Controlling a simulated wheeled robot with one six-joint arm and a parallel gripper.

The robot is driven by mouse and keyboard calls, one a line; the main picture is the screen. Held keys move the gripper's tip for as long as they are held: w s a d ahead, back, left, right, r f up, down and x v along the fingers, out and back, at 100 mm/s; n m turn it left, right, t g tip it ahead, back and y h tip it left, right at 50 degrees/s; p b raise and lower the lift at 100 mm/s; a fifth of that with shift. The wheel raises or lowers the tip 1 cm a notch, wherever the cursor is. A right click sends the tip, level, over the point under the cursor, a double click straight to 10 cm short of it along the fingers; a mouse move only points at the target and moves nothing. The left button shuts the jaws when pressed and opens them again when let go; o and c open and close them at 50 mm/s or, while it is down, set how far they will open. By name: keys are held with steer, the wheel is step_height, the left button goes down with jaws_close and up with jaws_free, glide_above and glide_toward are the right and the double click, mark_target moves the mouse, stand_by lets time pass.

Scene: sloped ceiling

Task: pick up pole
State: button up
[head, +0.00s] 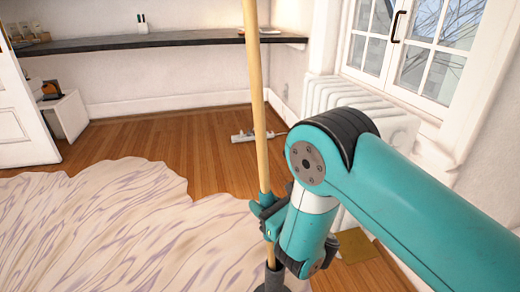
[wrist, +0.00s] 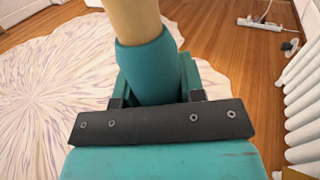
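The pole (head: 256,110) is a long, pale wooden rod. It stands nearly upright in the head view, its top cut off by the upper edge. Its lower end meets a dark grey piece (head: 272,279) at the bottom edge. My teal gripper (head: 267,216) is around the lower part of the pole, with its fingers against it. In the wrist view the pole (wrist: 133,20) rises from a teal band right in front of my gripper (wrist: 152,90). The far finger sides are hidden behind the pole and band.
A pale patterned rug (head: 100,225) covers the left floor. A white power strip (head: 257,136) lies on the wood floor behind the pole. A white radiator (head: 350,105) stands right, under the window. A dark shelf (head: 150,41) runs along the back wall. A small white stand (head: 68,115) is at left.

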mark_target(257, 87)
steer(key=c, duration=0.5)
steer(key=shift+o, duration=0.2)
steer(key=shift+r, duration=0.1)
steer(key=shift+r, duration=0.1)
step_height(257, 87, up, 28)
steer(key=p, duration=2)
steer(key=shift+p, duration=0.4)
